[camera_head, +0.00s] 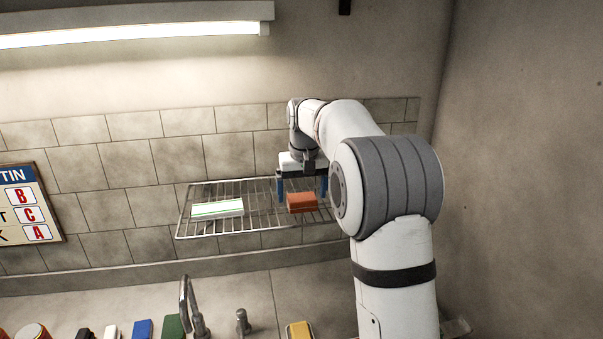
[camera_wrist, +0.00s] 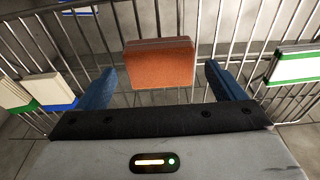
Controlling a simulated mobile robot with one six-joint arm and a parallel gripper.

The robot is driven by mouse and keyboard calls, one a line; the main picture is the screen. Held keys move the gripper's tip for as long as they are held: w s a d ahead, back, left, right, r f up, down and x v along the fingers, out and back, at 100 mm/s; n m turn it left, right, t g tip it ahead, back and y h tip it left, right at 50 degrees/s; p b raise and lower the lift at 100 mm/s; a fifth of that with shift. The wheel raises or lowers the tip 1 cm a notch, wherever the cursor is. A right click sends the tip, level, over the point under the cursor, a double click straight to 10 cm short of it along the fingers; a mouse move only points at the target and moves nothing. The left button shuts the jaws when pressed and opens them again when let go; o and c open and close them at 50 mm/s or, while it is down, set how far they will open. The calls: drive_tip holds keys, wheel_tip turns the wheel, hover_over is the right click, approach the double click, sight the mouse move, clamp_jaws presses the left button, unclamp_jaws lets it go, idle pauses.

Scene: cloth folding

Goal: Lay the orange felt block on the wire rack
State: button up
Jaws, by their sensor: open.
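The orange felt block (camera_head: 302,202) lies on the right part of the wire rack (camera_head: 262,220) in the head view. In the wrist view the orange block (camera_wrist: 160,64) rests on the rack's bars (camera_wrist: 228,30), ahead of the fingers and centred between them. My gripper (camera_head: 303,190) is over the rack close to the block, with its blue fingers apart. In the wrist view my gripper (camera_wrist: 156,88) is open and empty, and neither finger touches the block.
A white and green block (camera_head: 217,208) lies on the rack's left part. Below are a faucet (camera_head: 190,308), a blue block (camera_head: 142,329), a green block (camera_head: 174,327) and a yellow block (camera_head: 300,330). A tiled wall (camera_head: 130,160) stands behind the rack.

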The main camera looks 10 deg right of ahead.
sight(303, 201)
wheel_tip(303, 201, up, 10)
drive_tip(key=s+f+b, duration=0.1)
drive_tip(key=s, duration=1.1)
drive_tip(key=s+f+t, duration=0.1)
drive_tip(key=s+f, duration=0.6)
drive_tip(key=s, duration=0.5)
drive_tip(key=s+f+t, duration=0.1)
drive_tip(key=s+f, duration=0.7)
drive_tip(key=s, duration=0.4)
drive_tip(key=shift+s+a, duration=0.15)
drive_tip(key=shift+a, duration=0.1)
